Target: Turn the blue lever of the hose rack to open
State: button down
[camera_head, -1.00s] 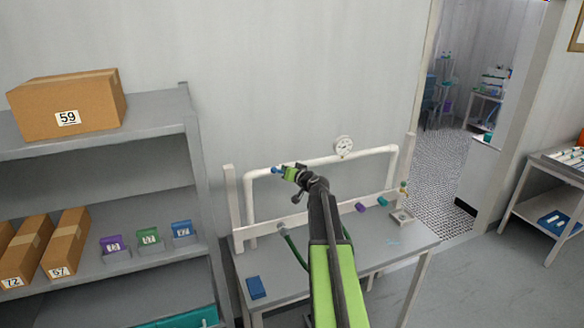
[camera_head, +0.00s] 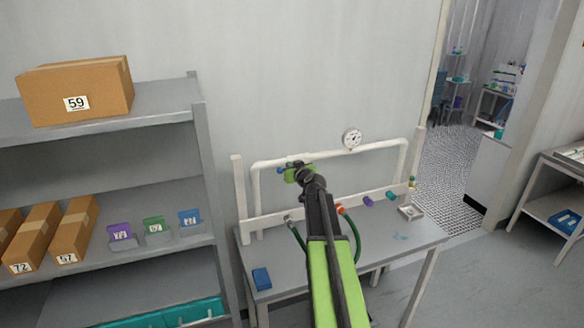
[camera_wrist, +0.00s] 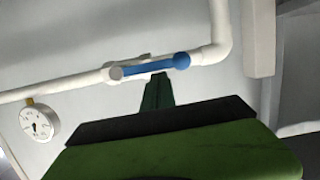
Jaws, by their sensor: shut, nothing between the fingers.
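The blue lever (camera_wrist: 150,66) sits on the white pipe (camera_wrist: 65,85) of the hose rack, near the pipe's bend. In the wrist view it lies nearly along the pipe, slightly tilted, with a grey round end at left and a blue knob at right. My gripper (camera_wrist: 158,82) is shut and empty, its tip right at the lever's lower edge; I cannot tell whether they touch. In the head view my gripper (camera_head: 297,172) is in front of the pipe's upper run and hides most of the lever; only a bit of blue (camera_head: 281,170) shows left of it.
A pressure gauge (camera_head: 352,138) stands on the pipe to the right. Below, a rail (camera_head: 262,229) carries coloured hose fittings and green hoses over a grey table (camera_head: 290,275). A blue item (camera_head: 261,279) lies on the table. A shelf with boxes (camera_head: 75,90) stands at left; a doorway opens at right.

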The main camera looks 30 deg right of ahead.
jog(key=shift+r, duration=0.1)
jog(key=s+a+r+p, duration=0.2)
jog(key=s+r+p, duration=0.4)
jog(key=s, duration=0.3)
jog(key=shift+s, duration=0.25)
jog(key=shift+r, duration=0.1)
